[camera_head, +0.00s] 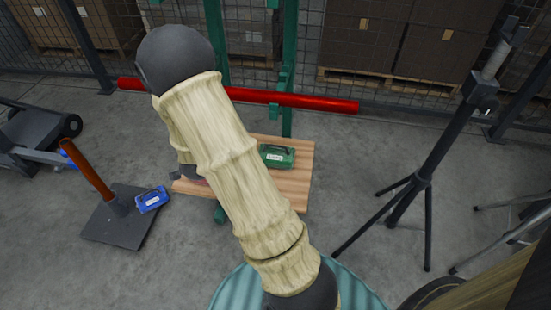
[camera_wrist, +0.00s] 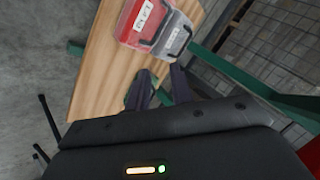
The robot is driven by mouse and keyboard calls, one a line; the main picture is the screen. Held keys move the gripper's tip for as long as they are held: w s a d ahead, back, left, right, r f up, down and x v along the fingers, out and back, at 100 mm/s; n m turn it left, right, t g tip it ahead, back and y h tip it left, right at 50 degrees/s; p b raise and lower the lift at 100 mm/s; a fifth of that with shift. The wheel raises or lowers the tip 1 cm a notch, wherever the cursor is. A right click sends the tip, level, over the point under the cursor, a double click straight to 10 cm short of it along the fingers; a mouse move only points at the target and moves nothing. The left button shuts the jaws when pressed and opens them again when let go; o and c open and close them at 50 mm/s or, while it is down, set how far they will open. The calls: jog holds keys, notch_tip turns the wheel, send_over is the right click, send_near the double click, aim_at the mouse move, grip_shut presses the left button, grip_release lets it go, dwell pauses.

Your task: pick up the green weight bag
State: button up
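The green weight bag (camera_head: 277,156) lies on the right part of a wooden board (camera_head: 293,188) in the head view, just right of my arm. It has a dark handle and a white label. My arm hides much of the board and most of my gripper in the head view.
A red bag (camera_wrist: 138,20) and a grey bag (camera_wrist: 172,35) lie side by side on the board beyond my fingers. A green rack (camera_head: 290,60) with a red bar (camera_head: 310,103) stands behind. A blue bag (camera_head: 151,198) sits left on a dark base; a black tripod (camera_head: 420,165) stands right.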

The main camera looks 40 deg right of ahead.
aim_at(271, 161)
jog(key=s+d+f+m+g+h+b, duration=0.1)
jog(key=s+d+f+m+h, duration=0.3)
jog(key=d+f+m+h, duration=0.6)
jog(key=d+m, duration=0.2)
jog(key=m, duration=0.1)
jog(key=shift+s+f+g+h+b, duration=0.15)
jog(key=shift+f+g+h+b, duration=0.15)
jog(key=shift+b, duration=0.05)
jog(key=shift+d, duration=0.1)
jog(key=b+x, duration=0.4)
jog(key=x, duration=0.7)
jog(key=shift+w+d+f, duration=0.15)
jog(key=shift+w+d, duration=0.05)
jog(key=shift+d, duration=0.05)
jog(key=shift+w+d, duration=0.1)
jog(key=shift+d, duration=0.15)
jog(key=shift+b, duration=0.3)
